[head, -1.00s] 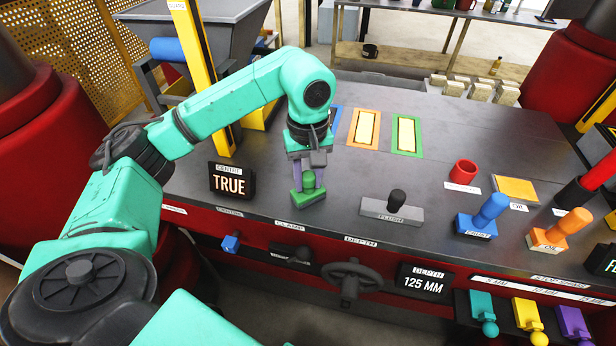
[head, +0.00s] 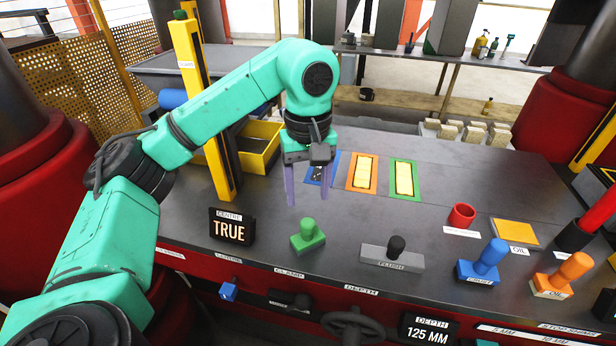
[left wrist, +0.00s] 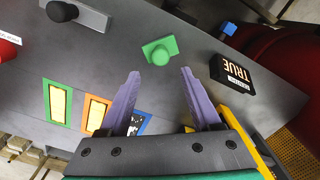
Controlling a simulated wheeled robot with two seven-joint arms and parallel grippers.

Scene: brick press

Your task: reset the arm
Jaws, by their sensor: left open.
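My left gripper (head: 308,196) is open and empty, with its purple fingers pointing down above the grey bench. Its fingers also show spread in the left wrist view (left wrist: 160,84). A green stamp-like block with a knob (head: 308,235) stands on the bench below and in front of the fingers, apart from them. In the left wrist view the green block (left wrist: 160,52) lies beyond the fingertips. My left arm comes in from the left, bent at the elbow. My right gripper is not in view.
A display reading TRUE (head: 231,229) stands left of the green block. A grey FLUSH block with a black knob (head: 393,255) stands to the right. Behind are orange (head: 362,172) and green (head: 404,179) framed recesses. A yellow post (head: 200,110) rises beside my forearm.

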